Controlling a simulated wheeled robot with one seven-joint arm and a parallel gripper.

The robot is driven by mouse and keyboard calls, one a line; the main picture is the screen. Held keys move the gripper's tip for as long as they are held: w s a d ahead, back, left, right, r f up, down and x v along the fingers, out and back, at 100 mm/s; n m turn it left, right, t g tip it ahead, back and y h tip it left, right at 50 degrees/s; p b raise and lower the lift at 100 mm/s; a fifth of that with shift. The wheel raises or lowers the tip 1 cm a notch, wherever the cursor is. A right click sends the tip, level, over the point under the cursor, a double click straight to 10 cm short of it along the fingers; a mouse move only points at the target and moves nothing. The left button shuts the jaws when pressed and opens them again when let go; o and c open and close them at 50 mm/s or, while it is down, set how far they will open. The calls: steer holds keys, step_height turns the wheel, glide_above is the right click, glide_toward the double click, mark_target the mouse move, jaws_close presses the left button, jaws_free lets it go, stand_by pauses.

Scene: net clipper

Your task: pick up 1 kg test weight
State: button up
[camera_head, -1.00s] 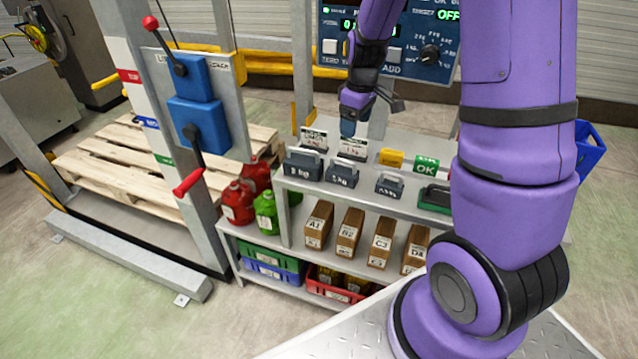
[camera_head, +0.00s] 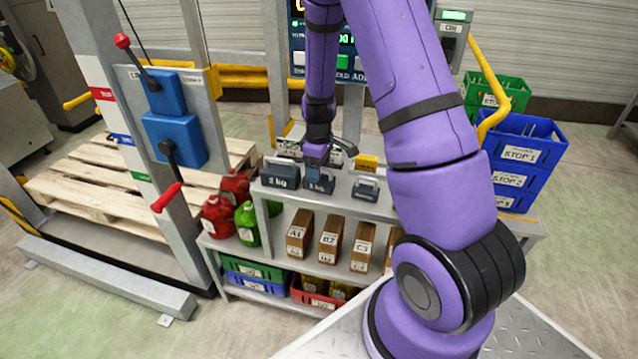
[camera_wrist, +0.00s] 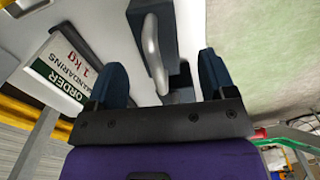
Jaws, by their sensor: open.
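The 1 kg weight (camera_head: 318,184) is a dark blue-grey block with a white label. It stands upright on the upper shelf between the 2 kg weight (camera_head: 280,181) and a smaller weight (camera_head: 364,190). My gripper (camera_head: 316,163) is directly over the 1 kg weight, pointing down and hiding its handle. In the wrist view my gripper (camera_wrist: 163,75) is open, with one blue finger on each side of a grey-handled weight (camera_wrist: 153,45), which appears to be the 1 kg one. I cannot tell whether the fingers touch it.
An order card (camera_wrist: 65,70) reading mandarins 1 kg stands close behind. A yellow block (camera_head: 367,162) is to the right on the shelf. Brown boxes (camera_head: 329,240) stand below. Red canisters (camera_head: 217,215) and a blue lever post (camera_head: 174,140) are left; blue crates (camera_head: 520,155) are right.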

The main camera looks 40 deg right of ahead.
steer(key=shift+d+f, duration=0.1)
steer(key=shift+f, duration=1.85)
jaws_close()
